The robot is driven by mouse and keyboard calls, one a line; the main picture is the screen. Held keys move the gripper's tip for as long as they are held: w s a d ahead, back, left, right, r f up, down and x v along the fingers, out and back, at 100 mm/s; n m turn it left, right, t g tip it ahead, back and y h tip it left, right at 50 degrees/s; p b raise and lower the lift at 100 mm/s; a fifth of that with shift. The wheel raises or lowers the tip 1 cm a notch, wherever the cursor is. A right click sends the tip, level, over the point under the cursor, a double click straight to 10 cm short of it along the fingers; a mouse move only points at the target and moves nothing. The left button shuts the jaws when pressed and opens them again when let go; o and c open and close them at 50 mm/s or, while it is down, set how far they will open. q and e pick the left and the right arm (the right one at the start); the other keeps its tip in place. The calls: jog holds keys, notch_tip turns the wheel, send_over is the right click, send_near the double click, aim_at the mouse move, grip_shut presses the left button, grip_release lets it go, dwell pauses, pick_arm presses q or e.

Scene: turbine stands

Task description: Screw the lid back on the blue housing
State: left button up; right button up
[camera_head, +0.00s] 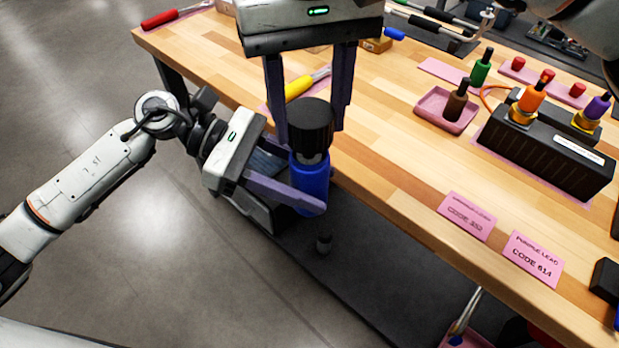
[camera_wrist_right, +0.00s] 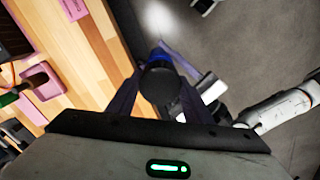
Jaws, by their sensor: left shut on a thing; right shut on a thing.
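The blue housing (camera_head: 310,185) is held roughly upright, in front of the table's near edge. My left gripper (camera_head: 308,188) is shut on its sides; its far finger is largely hidden. The black ribbed lid (camera_head: 311,122) is right above the housing, with a short grey neck (camera_head: 313,157) showing between them. My right gripper (camera_head: 309,136) comes down from above and is shut on the lid, one finger on each side. In the right wrist view the lid (camera_wrist_right: 160,90) lies between the fingers and hides most of the housing (camera_wrist_right: 160,54). Whether the threads engage is hidden.
The wooden table (camera_head: 400,165) lies to the right. It bears a yellow-handled screwdriver (camera_head: 300,87), a pink tray (camera_head: 443,110), a black box with coloured plugs (camera_head: 545,150) and pink code cards (camera_head: 467,215). Grey floor (camera_head: 160,270) is open below left.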

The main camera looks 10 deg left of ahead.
aim_at(309, 134)
jog(key=shift+f, duration=0.25)
dwell(0.6)
jog(key=shift+f, duration=0.8)
jog(key=shift+f, duration=0.55)
